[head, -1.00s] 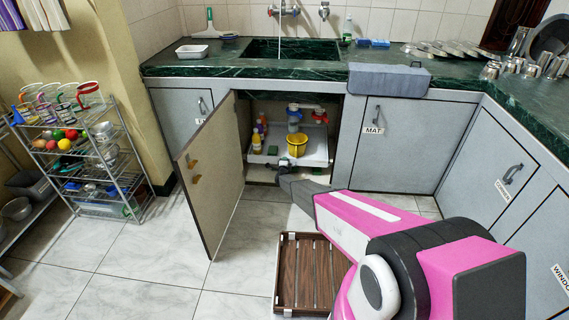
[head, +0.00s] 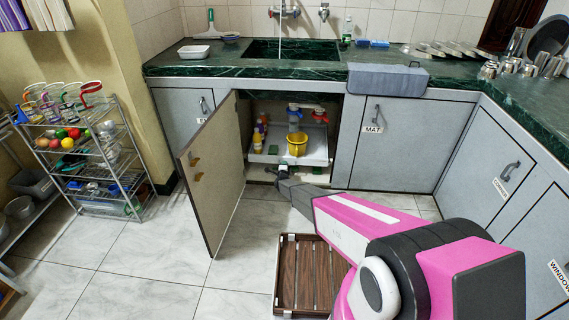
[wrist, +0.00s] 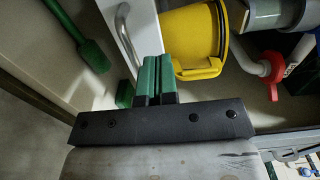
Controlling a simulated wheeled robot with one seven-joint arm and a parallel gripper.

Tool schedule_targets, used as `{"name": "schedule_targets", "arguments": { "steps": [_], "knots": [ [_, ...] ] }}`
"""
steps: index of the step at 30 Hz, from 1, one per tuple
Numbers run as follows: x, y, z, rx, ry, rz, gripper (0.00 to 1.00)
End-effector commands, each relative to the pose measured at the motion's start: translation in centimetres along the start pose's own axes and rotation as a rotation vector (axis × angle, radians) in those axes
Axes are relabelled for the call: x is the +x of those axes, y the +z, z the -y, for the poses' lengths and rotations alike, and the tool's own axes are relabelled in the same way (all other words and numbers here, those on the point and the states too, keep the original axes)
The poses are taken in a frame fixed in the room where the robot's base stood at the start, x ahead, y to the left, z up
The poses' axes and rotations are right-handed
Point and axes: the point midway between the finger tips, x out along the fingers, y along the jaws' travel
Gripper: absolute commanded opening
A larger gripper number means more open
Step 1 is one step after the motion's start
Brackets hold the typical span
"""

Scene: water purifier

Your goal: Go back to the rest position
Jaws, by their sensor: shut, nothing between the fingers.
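My gripper (wrist: 156,78) shows in the wrist view with its two green-padded fingers pressed together and nothing between them. In the head view my gripper (head: 281,172) is at the front of the open cabinet under the sink, just below and left of the yellow bucket. The yellow bucket (head: 297,144) stands on a pull-out tray (head: 318,155) inside the cabinet. It also shows in the wrist view (wrist: 190,38), close beyond the fingers, which look apart from it.
The cabinet door (head: 213,175) stands wide open left of my arm. A slatted wooden mat (head: 292,280) lies on the floor below my arm. A wire rack (head: 100,170) stands at the left. The tiled floor between rack and door is clear.

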Motion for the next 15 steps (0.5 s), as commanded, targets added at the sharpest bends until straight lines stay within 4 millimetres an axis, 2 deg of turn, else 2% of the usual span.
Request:
{"name": "schedule_targets", "arguments": {
  "steps": [1, 7, 12, 15],
  "knots": [
    [-1.6, -0.1, 0.3, 0.0, 0.0, 0.0, 0.0],
    [-6.0, -0.1, 0.2, 0.0, 0.002, 0.001, 0.0],
    [-8.4, -0.1, 0.2, 0.001, 0.001, 0.0, 0.0],
    [-8.9, -0.1, 0.1, 0.001, 0.001, 0.0, 0.0]
  ]
}}
